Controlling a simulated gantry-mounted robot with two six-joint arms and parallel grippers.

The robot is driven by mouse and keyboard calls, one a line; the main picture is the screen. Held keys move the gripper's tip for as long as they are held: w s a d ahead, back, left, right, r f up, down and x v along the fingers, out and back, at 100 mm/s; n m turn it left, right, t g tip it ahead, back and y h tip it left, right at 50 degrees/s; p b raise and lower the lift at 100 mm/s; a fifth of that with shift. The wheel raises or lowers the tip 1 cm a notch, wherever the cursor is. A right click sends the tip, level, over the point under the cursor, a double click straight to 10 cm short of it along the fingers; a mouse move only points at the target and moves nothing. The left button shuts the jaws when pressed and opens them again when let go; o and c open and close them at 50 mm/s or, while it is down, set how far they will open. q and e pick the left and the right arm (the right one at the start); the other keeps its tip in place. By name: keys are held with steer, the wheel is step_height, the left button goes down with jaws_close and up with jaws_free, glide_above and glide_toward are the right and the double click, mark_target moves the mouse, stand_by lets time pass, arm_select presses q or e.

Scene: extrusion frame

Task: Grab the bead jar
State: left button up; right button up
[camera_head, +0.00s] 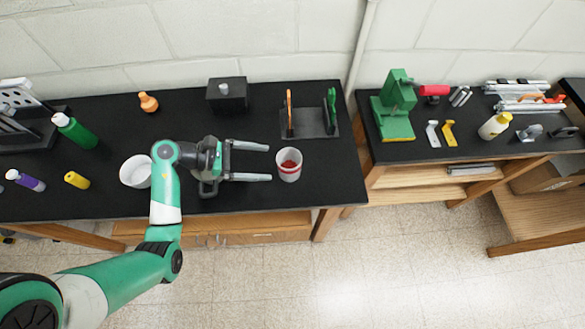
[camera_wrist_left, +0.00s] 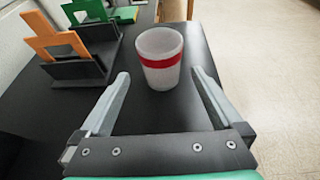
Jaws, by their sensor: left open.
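The bead jar, a whitish translucent cup with a red band (camera_head: 289,168), stands upright near the right end of the black table. My left gripper (camera_head: 270,162) is open, with its two fingers pointing right at the jar. The jar is just beyond the fingertips or barely at them. In the left wrist view the jar (camera_wrist_left: 159,65) stands ahead, centred between the open fingers (camera_wrist_left: 160,78), and nothing is held. My right gripper is not in view.
A dark holder with upright orange and green pieces (camera_head: 309,121) stands behind the jar. A white bowl (camera_head: 136,171) sits left of my gripper. A black box (camera_head: 227,94) is at the back. The table's right edge (camera_head: 357,170) is close to the jar.

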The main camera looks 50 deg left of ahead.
mark_target(299, 159)
arm_select(q)
steer(key=b+x, duration=0.1)
steer(key=x, duration=0.5)
steer(key=shift+w+d, duration=0.25)
steer(key=b+x, duration=0.1)
steer(key=x, duration=0.4)
steer(key=shift+d, duration=0.15)
steer(key=c, duration=1.2)
steer(key=shift+c, duration=0.2)
steer(key=shift+r, duration=0.65)
step_height(299, 159, up, 3)
steer(key=shift+s+f+p, duration=0.1)
steer(key=shift+s+p, duration=0.05)
steer(key=shift+p, duration=0.6)
steer(key=s+d+r+p, duration=0.4)
steer(key=s+r, duration=0.5)
steer(key=s, duration=0.3)
steer(key=shift+s+d+p, duration=0.25)
steer(key=shift+d+p, duration=0.05)
steer(key=shift+d, duration=0.6)
